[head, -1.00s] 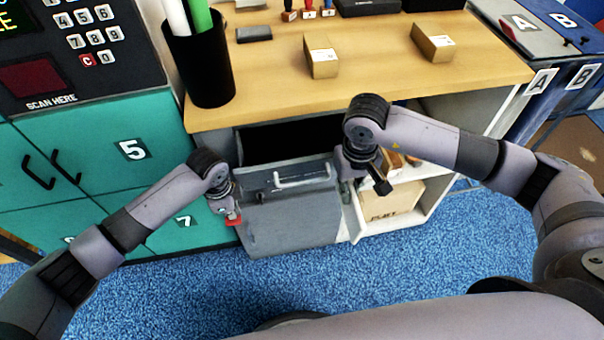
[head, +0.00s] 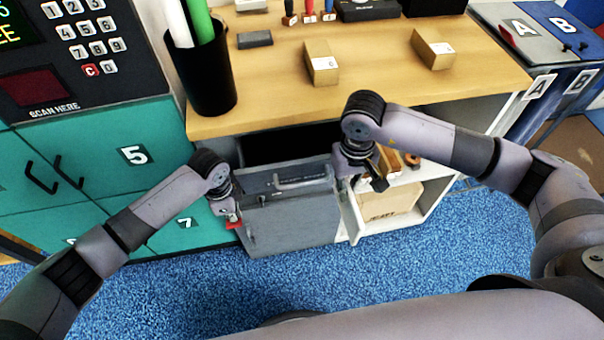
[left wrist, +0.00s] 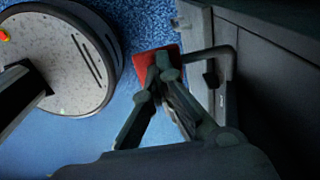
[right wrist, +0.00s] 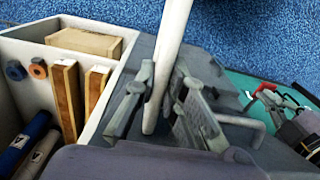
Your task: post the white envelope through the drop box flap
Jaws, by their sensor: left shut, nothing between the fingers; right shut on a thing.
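The grey drop box (head: 290,225) stands under the wooden counter. Its handled top face, seemingly the flap (head: 255,188), shows between my grippers; how far the flap is open I cannot tell. My right gripper (head: 372,178) is at the box's right edge. In the right wrist view it is shut on a narrow white piece (right wrist: 172,50), seemingly the envelope seen edge-on, outside the box. My left gripper (head: 230,218) is shut and empty by the box's left edge. A red piece (left wrist: 148,66) shows at its fingertips.
A dark gap (head: 285,145) lies above the box under the counter (head: 380,90). Right of the box is a white shelf unit (head: 410,225) holding a carton and rolls. Teal lockers (head: 100,190) stand left. Blue carpet (head: 200,285) in front is clear.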

